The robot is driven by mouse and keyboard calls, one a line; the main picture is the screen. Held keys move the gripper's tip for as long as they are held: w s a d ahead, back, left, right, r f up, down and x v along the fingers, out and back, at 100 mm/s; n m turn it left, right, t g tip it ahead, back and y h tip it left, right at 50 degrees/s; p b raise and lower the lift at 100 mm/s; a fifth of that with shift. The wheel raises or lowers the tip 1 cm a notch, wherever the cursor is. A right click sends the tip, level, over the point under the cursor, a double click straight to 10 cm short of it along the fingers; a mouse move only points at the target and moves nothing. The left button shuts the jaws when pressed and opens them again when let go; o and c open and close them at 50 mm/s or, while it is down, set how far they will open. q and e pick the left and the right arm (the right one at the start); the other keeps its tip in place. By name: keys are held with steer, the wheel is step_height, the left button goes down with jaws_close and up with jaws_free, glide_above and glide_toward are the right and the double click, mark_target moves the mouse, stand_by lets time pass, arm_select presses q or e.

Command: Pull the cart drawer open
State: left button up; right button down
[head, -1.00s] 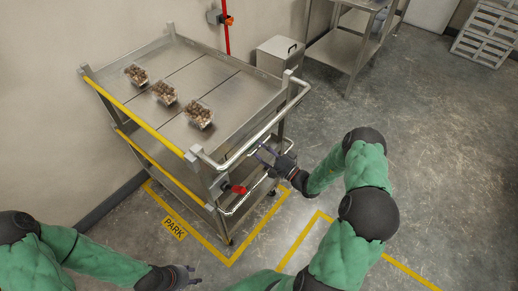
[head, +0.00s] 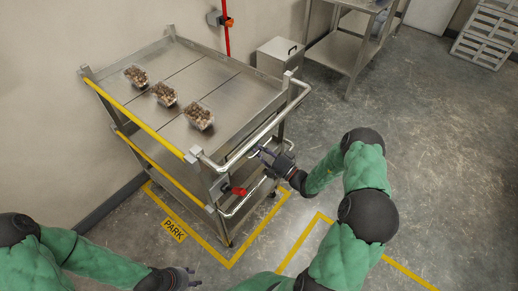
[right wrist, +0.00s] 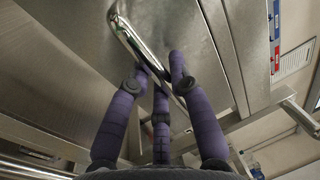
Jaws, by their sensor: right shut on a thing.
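The steel cart (head: 215,75) stands by the wall with its handle end toward me. A chrome bar handle (right wrist: 128,38) runs along a steel front panel in the right wrist view; I take this as the drawer's handle. My right gripper (head: 262,155) is at the cart's front end, just below the upper chrome push rail (head: 250,142). Its purple fingers (right wrist: 165,75) close around the lower part of the bar. How far the drawer stands out cannot be told. My left gripper (head: 192,277) is open and empty, low at the front, apart from the cart.
Three clear trays of brown pieces (head: 165,93) sit on the cart top. A red lever (head: 238,190) is on the cart's front left. A grey bin (head: 280,55) and steel table (head: 345,45) stand behind.

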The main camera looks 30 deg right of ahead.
steer(key=r+v, duration=0.1)
steer(key=v, duration=0.8)
steer(key=r+p+v, duration=0.1)
steer(key=r+v, duration=0.1)
steer(key=v, duration=0.7)
steer(key=shift+s+d+r, duration=0.25)
steer(key=shift+s+r, duration=0.05)
steer(key=shift+s, duration=0.15)
steer(key=c, duration=1.1)
jaws_free()
steer(key=v, duration=1.2)
steer(key=shift+d, duration=0.1)
